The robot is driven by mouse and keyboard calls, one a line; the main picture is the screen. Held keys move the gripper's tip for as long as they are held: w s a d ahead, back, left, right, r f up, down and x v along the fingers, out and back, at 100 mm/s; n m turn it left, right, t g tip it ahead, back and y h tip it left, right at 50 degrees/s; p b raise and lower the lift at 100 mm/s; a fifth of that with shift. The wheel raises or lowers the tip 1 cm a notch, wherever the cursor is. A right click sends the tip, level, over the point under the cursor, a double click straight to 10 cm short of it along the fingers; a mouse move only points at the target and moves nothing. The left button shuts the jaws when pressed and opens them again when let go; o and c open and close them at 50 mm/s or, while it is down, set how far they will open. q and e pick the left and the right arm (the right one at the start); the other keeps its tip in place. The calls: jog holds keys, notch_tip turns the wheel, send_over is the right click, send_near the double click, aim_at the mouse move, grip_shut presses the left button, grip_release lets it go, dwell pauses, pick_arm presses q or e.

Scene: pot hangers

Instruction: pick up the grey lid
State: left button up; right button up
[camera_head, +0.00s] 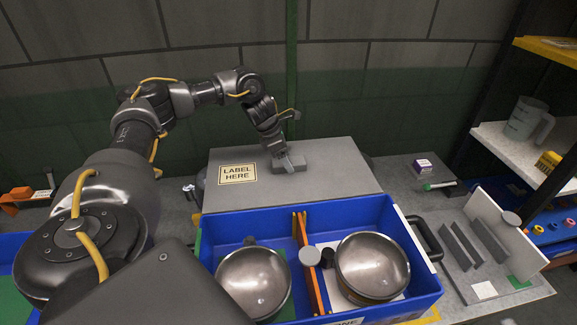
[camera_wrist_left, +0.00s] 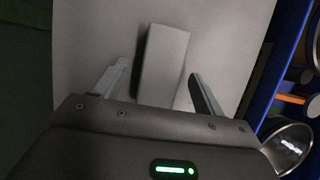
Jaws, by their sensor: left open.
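The grey lid (camera_head: 335,180) is a flat grey panel with a "LABEL HERE" sticker (camera_head: 238,174) on its left part. It lies behind the blue crate. A grey block-shaped handle (camera_head: 291,166) stands on its top near the middle. My left gripper (camera_head: 287,161) is right at this handle. In the left wrist view, the handle (camera_wrist_left: 163,62) lies between the two open fingers, with a gap visible on both sides. The lid's pale surface (camera_wrist_left: 90,40) fills much of that view. My right gripper is not in view.
The blue crate (camera_head: 394,212) stands in front of the lid and holds two steel pots (camera_head: 254,280) (camera_head: 372,266) with an orange divider (camera_head: 311,265) between them. A shelf with a measuring jug (camera_head: 524,118) is at the right. A small purple box (camera_head: 423,167) sits right of the lid.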

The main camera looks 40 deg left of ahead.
pick_arm(q)
jog(key=shift+f, duration=0.2)
jog(key=shift+d, duration=0.1)
jog(key=shift+c, duration=0.5)
jog(key=c, duration=1.2)
jog(key=shift+w, duration=0.1)
jog(key=shift+c, duration=0.3)
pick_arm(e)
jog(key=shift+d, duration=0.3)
pick_arm(q)
jog(key=shift+r, duration=0.15)
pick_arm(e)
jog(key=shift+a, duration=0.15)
pick_arm(q)
jog(key=shift+r+b, duration=0.5)
jog(key=shift+r, duration=0.1)
jog(key=s+d+r, duration=0.9)
jog(key=d+r, duration=0.1)
jog(key=r, duration=0.1)
jog(key=shift+s+d+r, duration=0.2)
jog(key=shift+s+r, duration=0.05)
jog(key=shift+r, duration=0.05)
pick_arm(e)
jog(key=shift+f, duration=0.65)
